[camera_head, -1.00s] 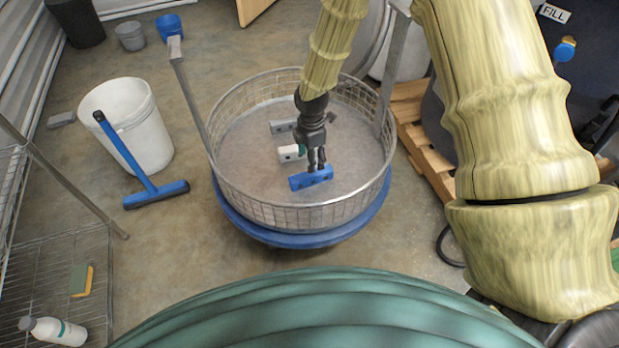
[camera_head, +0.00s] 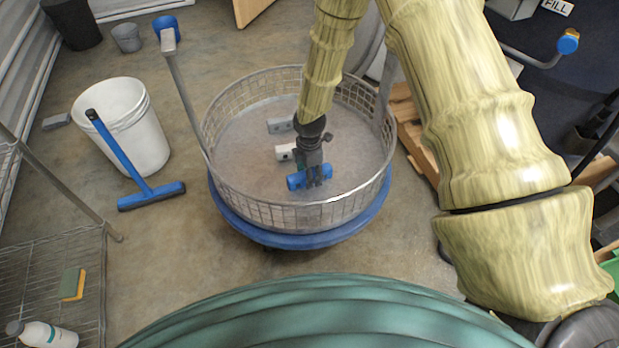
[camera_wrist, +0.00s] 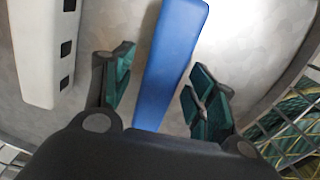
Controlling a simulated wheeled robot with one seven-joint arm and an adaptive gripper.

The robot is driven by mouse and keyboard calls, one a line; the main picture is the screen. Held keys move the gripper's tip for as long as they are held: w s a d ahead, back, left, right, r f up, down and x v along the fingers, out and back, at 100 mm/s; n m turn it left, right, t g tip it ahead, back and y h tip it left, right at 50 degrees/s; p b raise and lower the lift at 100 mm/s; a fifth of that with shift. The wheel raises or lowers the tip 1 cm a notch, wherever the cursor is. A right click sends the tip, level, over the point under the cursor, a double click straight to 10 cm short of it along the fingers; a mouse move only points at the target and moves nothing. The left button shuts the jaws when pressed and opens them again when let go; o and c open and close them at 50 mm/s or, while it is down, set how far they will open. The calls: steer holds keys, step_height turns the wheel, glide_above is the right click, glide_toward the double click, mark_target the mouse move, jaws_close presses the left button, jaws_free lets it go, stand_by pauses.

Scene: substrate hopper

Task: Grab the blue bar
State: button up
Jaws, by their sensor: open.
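The blue bar (camera_head: 296,181) lies on the floor of the round wire basket (camera_head: 272,214), near its front side. My gripper (camera_head: 315,183) points down over the bar and covers part of it in the head view. In the wrist view the bar (camera_wrist: 168,68) runs lengthwise between my two open fingers (camera_wrist: 160,95), with a gap on each side. The green finger pads do not appear to touch it. The bar's near end is hidden behind the gripper body.
A white bar (camera_head: 285,152) and a grey bar (camera_head: 280,125) lie farther back in the basket. The white bar (camera_wrist: 45,50) is left of my fingers in the wrist view. The basket's mesh wall surrounds them. A white bucket (camera_head: 145,135) and blue squeegee (camera_head: 150,195) are outside, left.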

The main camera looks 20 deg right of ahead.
steer(key=c, duration=1.2)
steer(key=shift+r, duration=0.15)
